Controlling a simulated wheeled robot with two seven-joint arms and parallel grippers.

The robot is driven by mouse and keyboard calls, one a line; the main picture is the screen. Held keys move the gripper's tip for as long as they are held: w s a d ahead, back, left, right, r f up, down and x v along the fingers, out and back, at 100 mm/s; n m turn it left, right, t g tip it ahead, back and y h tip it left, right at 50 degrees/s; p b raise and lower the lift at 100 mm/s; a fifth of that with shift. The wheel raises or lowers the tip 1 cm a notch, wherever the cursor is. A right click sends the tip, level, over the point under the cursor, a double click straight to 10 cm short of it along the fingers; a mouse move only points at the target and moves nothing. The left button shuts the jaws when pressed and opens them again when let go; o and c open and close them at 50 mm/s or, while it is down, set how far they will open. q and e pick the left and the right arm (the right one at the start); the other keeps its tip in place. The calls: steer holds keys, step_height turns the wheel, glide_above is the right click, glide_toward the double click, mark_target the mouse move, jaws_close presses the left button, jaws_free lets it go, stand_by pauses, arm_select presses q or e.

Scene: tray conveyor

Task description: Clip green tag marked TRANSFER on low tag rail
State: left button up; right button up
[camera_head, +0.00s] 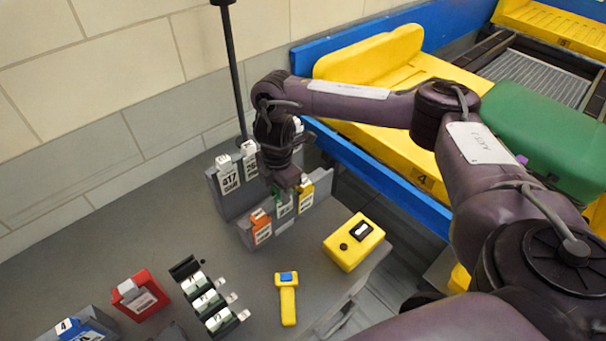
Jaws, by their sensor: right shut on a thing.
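The low tag rail (272,232) is a grey stepped holder on the table. An orange tag (261,228) stands at its left and a yellow tag (305,194) at its right. The green tag (284,206) is between them, upright, its label facing the front; its print is too small to read. My right gripper (286,186) reaches down from above and is shut on the green tag's top, hiding that part. I cannot tell whether the tag's lower end is seated on the rail. My left gripper is out of view.
White tags, one marked 417 (227,174), stand on a taller rail behind, beside a dark pole (234,70). The conveyor's blue side (380,180) is right.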

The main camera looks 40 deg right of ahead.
steer(key=shift+w+a+f, duration=0.1)
steer(key=shift+f, duration=0.45)
steer(key=shift+f+b, duration=0.2)
steer(key=shift+b, duration=0.25)
steer(key=shift+f+b, duration=0.7)
steer(key=shift+b, duration=0.15)
steer(key=shift+f, duration=0.55)
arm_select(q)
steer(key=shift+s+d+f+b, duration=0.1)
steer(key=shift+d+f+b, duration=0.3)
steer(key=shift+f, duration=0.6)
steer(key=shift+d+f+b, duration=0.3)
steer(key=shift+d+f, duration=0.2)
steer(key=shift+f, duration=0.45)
arm_select(e)
steer(key=shift+f, duration=1.05)
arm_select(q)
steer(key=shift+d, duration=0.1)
arm_select(e)
steer(key=o, duration=1)
steer(key=shift+o, duration=0.2)
